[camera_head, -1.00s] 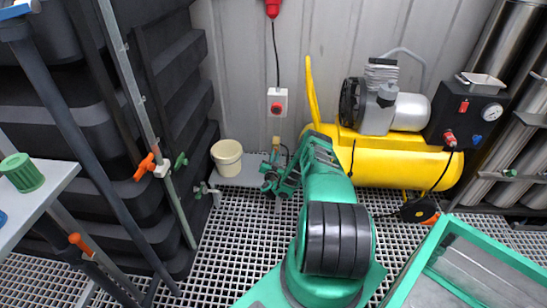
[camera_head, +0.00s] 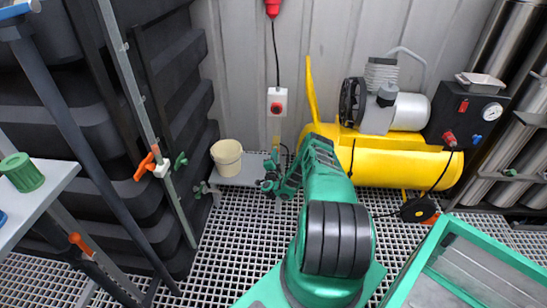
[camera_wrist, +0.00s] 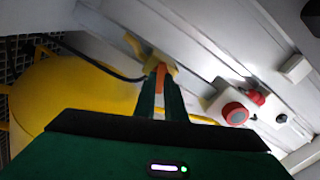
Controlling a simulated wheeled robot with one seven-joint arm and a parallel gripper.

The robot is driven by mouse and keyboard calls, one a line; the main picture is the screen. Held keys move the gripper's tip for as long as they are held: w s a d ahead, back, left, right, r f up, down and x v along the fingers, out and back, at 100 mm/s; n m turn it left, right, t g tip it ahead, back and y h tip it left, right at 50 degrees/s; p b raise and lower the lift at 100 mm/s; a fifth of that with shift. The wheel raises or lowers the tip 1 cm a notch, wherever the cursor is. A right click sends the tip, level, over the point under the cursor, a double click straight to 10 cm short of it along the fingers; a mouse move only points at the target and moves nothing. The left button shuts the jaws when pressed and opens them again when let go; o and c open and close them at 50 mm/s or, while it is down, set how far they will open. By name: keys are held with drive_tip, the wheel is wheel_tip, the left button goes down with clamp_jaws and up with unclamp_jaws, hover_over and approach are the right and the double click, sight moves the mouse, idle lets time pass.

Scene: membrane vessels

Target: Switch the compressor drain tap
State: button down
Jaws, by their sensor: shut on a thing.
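In the wrist view, my gripper (camera_wrist: 160,84) has its two dark green fingers closed around an orange tap handle (camera_wrist: 161,69). A yellow body (camera_wrist: 147,50) shows just beyond the fingertips, close to the pale wall. In the head view, a narrow yellow upright piece (camera_head: 276,132) shows below the switch box, just past my wrist; my fingertips are hidden there. The yellow compressor (camera_head: 405,165) stands on the right of my arm, and its tank also shows at the left of the wrist view (camera_wrist: 75,95).
A switch box with a red button (camera_head: 277,103) hangs on the wall, close to my gripper in the wrist view (camera_wrist: 235,112). A cream bucket (camera_head: 227,158) stands left of my wrist. Black tanks with orange-handled valves (camera_head: 147,164) fill the left. A green-framed table (camera_head: 425,262) is front right.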

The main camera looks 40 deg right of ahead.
drive_tip(key=shift+s+d+m, duration=0.15)
drive_tip(key=shift+d+m, duration=0.1)
drive_tip(key=shift+m, duration=0.95)
drive_tip(key=shift+s+d+m, duration=0.15)
drive_tip(key=shift+d+m, duration=0.05)
drive_tip(key=shift+m, duration=1)
drive_tip(key=c, duration=1.8)
unclamp_jaws()
drive_tip(key=shift+f, duration=0.1)
drive_tip(key=shift+w+a, duration=0.1)
drive_tip(key=shift+w+a, duration=0.15)
drive_tip(key=shift+v, duration=5.45)
drive_tip(key=shift+f, duration=0.15)
